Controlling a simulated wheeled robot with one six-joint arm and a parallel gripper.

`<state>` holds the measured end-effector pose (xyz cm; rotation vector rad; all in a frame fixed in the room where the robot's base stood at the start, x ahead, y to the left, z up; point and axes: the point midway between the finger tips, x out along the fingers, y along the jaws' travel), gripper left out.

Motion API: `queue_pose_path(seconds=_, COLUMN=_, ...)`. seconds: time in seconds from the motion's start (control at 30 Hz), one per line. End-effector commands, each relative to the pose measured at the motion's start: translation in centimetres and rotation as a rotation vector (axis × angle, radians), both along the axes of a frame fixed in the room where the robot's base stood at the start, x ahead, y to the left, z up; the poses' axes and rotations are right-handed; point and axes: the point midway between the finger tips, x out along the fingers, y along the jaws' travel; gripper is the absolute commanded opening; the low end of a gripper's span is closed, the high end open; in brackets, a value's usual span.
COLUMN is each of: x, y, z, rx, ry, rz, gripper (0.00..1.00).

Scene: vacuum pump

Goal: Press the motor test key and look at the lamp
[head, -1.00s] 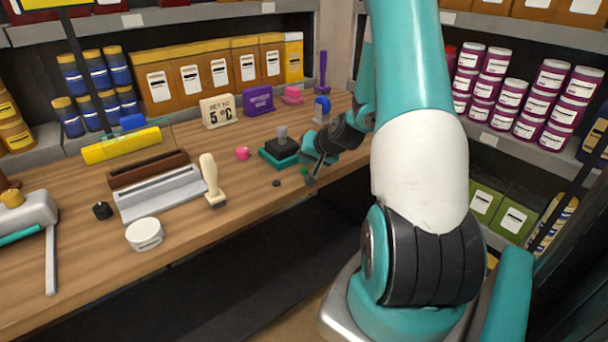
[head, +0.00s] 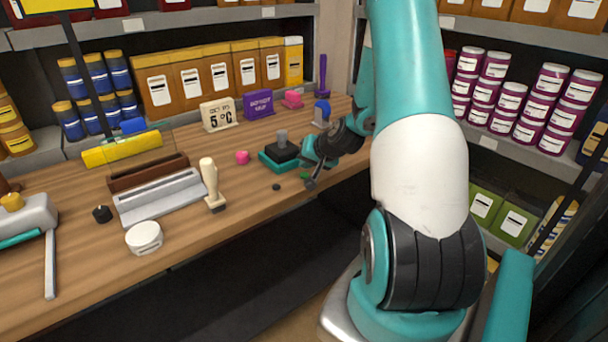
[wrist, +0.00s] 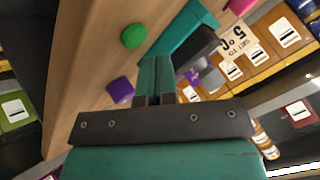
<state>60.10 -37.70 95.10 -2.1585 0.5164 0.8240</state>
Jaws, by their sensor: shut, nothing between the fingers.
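The pump (head: 282,152), a teal base with a black block and grey cylinder, stands near the table's front edge. Its teal part also shows in the wrist view (wrist: 190,27). My gripper (head: 314,180) is shut and empty, low over the table just right of the pump. In the wrist view its teal fingers (wrist: 155,66) are together. A round green button or lamp (wrist: 134,36) and a purple square key (wrist: 121,90) lie left of the fingers, both apart from them. I cannot tell which is the test key, or whether any lamp is lit.
A pink knob (head: 242,157) and a cream-handled stamp (head: 211,184) stand left of the pump. A blue-topped stamp (head: 321,113) stands behind my wrist. The table's front edge is close.

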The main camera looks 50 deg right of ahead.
Motion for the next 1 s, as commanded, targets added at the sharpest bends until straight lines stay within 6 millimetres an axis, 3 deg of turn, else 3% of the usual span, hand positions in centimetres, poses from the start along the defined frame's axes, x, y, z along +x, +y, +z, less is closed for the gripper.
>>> queue_pose_path(seconds=1.0, x=-0.02, y=0.0, z=-0.77, rx=0.0, ry=0.0, rz=0.0, gripper=0.0)
